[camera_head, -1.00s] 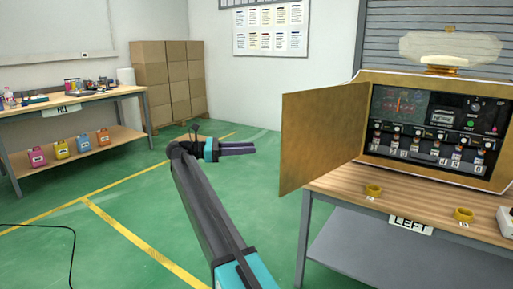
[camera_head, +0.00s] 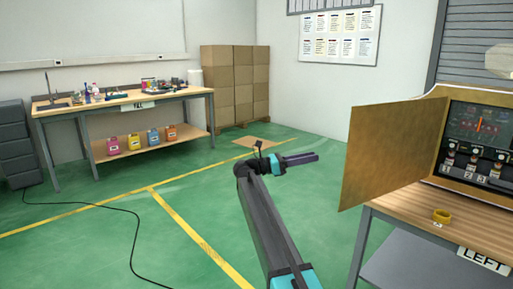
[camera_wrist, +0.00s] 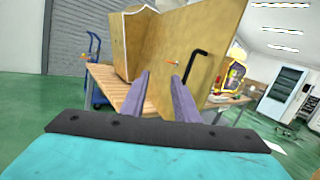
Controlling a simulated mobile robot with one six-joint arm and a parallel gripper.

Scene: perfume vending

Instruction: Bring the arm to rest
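My gripper (camera_head: 302,159) is at the end of my raised arm, left of the open wooden door (camera_head: 388,155) of the vending machine (camera_head: 481,143). In the wrist view my gripper (camera_wrist: 161,88) shows two grey-purple fingers with a gap between them and nothing held. Beyond the fingers, the door (camera_wrist: 208,45) with its black handle (camera_wrist: 196,66) shows. The fingers appear apart from it.
A workbench (camera_head: 125,101) with tools and several coloured jugs is at the left. Stacked cartons (camera_head: 235,85) stand at the back. A black cable (camera_head: 135,235) lies on open green floor.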

